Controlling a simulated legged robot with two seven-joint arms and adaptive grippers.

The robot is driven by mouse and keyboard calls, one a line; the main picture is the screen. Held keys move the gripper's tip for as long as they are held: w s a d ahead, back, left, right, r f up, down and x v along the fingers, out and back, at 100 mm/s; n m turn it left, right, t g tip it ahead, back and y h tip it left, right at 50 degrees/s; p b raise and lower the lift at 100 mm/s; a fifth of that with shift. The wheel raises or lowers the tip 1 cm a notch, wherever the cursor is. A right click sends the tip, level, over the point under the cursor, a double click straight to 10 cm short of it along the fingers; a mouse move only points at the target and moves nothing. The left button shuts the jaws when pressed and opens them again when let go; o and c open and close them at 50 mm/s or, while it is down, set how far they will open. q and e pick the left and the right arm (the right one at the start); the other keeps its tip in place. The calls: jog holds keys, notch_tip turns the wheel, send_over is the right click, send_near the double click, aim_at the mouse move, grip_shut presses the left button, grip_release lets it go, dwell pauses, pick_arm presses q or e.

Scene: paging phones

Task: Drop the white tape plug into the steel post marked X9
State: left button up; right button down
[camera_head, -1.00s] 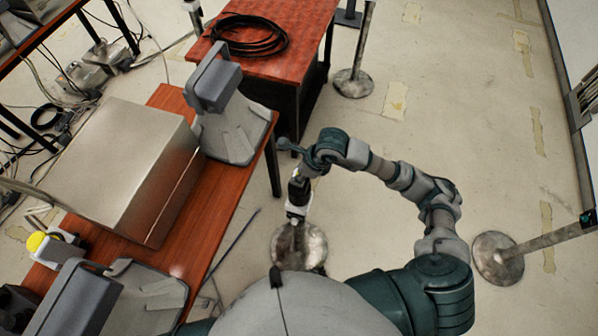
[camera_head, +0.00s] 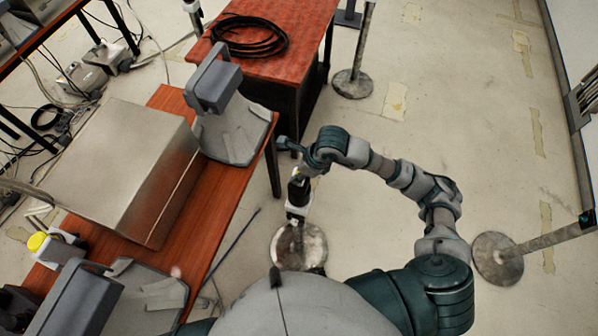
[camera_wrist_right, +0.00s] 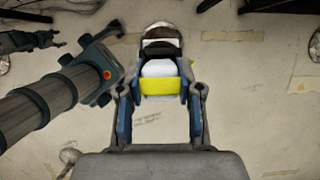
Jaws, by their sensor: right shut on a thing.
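My right gripper (camera_head: 298,197) hangs at the end of my bent right arm, right of the near red-brown table. In the right wrist view the right gripper (camera_wrist_right: 161,100) is shut on the white plug (camera_wrist_right: 159,68), which has a yellow band and a dark part at its far end. The plug (camera_head: 297,212) shows small in the head view, in line with a round steel base (camera_head: 305,250) on the floor. Whether it touches a post there is hidden. No X9 mark is legible. What looks like my left gripper (camera_wrist_right: 57,39) is small in the wrist view's upper left.
Other steel posts stand at the top (camera_head: 366,45) and right (camera_head: 540,246). The near table (camera_head: 222,205) bears a metal box (camera_head: 115,165) and grey phone units (camera_head: 225,130). A black cable coil (camera_head: 250,32) lies on the far table.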

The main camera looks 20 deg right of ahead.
dwell(0.8)
jog(key=shift+f+b, duration=0.8)
jog(key=shift+b, duration=0.15)
jog(key=c, duration=1)
grip_release()
jog(key=shift+c, duration=0.2)
jog(key=shift+r, duration=0.1)
jog(key=shift+p+v, duration=1.65)
jog(key=shift+v, duration=1.3)
jog(key=shift+p+v, duration=1.15)
jog(key=shift+v, duration=1.35)
